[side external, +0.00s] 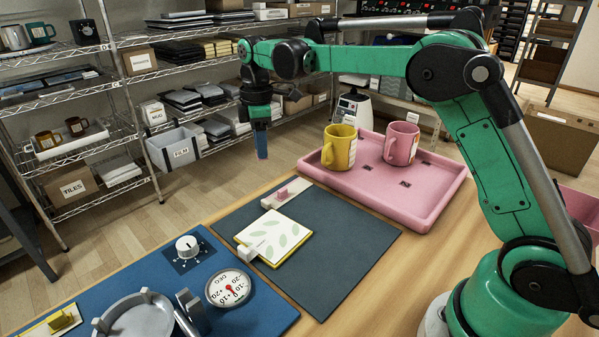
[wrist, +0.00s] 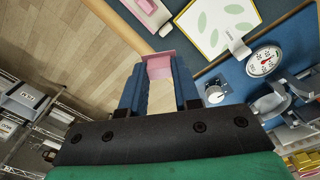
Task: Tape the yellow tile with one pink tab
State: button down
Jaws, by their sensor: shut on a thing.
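The yellow tile (side external: 272,237) lies flat on the dark mat, with a white leaf-patterned face and a yellow edge. It also shows in the wrist view (wrist: 218,22). A small pale block (side external: 246,252) sits at its near left edge. A white holder with a pink piece on it (side external: 287,194) stands behind the tile; it is cut by the top edge in the wrist view (wrist: 150,12). My gripper (side external: 262,155) hangs high, beyond the holder and apart from the tile. In the wrist view its blue fingers are shut on a pink tab (wrist: 159,67).
A pink tray (side external: 435,195) holds a yellow mug (side external: 339,147) and a pink mug (side external: 401,144). On the blue mat (side external: 120,275) are a knob (side external: 187,247), a dial (side external: 228,288) and a round grey press part (side external: 140,318). Shelves stand behind. The dark mat's near part is clear.

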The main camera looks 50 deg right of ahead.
aim_at(258, 224)
jog(key=s+a+f+n, duration=0.1)
jog(key=a+n, duration=0.1)
jog(key=s+a+f+n, duration=0.1)
jog(key=f+n, duration=0.1)
jog(key=s+a+f+n, duration=0.2)
jog(key=n, duration=0.1)
jog(key=shift+s+a+f, duration=0.1)
jog(key=shift+a, duration=0.2)
jog(key=shift+f, duration=2.55)
jog(key=shift+f, duration=0.5)
jog(key=c, duration=0.5)
grip_release()
jog(key=shift+c, duration=0.2)
